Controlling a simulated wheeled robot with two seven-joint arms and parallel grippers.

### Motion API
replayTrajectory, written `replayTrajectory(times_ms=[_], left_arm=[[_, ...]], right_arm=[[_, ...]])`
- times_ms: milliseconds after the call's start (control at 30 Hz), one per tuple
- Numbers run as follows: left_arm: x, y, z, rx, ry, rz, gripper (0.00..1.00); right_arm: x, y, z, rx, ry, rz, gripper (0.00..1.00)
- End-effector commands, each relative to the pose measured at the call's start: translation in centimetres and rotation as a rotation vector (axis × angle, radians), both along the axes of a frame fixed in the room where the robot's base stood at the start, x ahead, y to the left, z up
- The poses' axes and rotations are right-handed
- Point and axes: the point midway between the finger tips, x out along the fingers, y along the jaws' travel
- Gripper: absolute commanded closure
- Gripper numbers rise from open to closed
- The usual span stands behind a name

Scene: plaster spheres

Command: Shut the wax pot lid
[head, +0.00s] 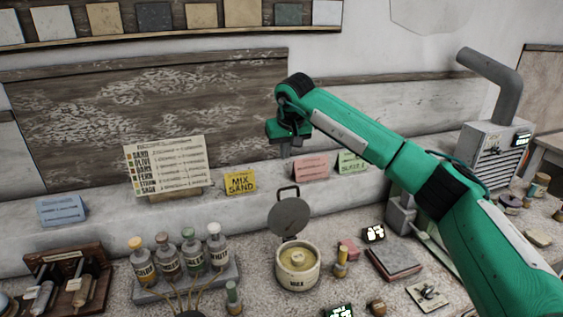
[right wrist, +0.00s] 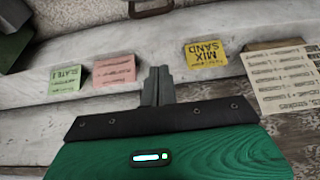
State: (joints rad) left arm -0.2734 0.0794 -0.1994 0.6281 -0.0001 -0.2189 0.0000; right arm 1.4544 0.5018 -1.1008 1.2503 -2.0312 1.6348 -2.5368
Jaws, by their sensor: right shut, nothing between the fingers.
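The wax pot (head: 297,277) is a cream pot labelled WAX with yellowish wax inside, standing on the speckled bench. Its round grey lid (head: 289,218) stands open, raised at the back of the pot, with a dark loop handle (head: 288,189) at its upper edge. My right gripper (head: 284,152) is above the lid and handle, pointing down, apart from both. In the right wrist view its fingers (right wrist: 158,86) are shut together with nothing between them. A dark loop (right wrist: 151,8) at that view's top edge looks like the handle. My left gripper is out of view.
A rack of labelled bottles (head: 186,277) stands left of the pot. A small brass-coloured bottle (head: 341,262) and a dark book-like block (head: 394,262) are to its right. Behind is a ledge with a yellow MIX SAND card (head: 240,183) and a chart (head: 165,167).

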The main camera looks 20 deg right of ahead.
Motion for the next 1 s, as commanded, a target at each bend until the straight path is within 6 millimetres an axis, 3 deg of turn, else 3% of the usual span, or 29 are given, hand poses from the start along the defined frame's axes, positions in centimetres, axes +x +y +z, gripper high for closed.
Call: replayTrajectory(times_ms=[100,267,367,467,667,1000], left_arm=[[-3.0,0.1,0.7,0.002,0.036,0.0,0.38],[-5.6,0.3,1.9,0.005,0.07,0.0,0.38],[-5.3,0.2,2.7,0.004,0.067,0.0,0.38],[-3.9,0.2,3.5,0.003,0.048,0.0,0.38],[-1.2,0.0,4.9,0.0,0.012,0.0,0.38],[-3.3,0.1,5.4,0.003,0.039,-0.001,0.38]], right_arm=[[0.6,0.1,-1.7,0.002,0.006,0.001,1.0],[1.8,0.2,-4.9,0.003,0.007,-0.001,1.0],[2.6,0.3,-6.9,0.005,0.006,0.001,1.0],[3.1,0.3,-8.7,0.005,0.004,0.001,1.0],[0.7,0.1,-8.5,0.004,0.001,0.001,1.0],[-0.8,0.1,-8.7,0.005,0.0,0.001,1.0]])
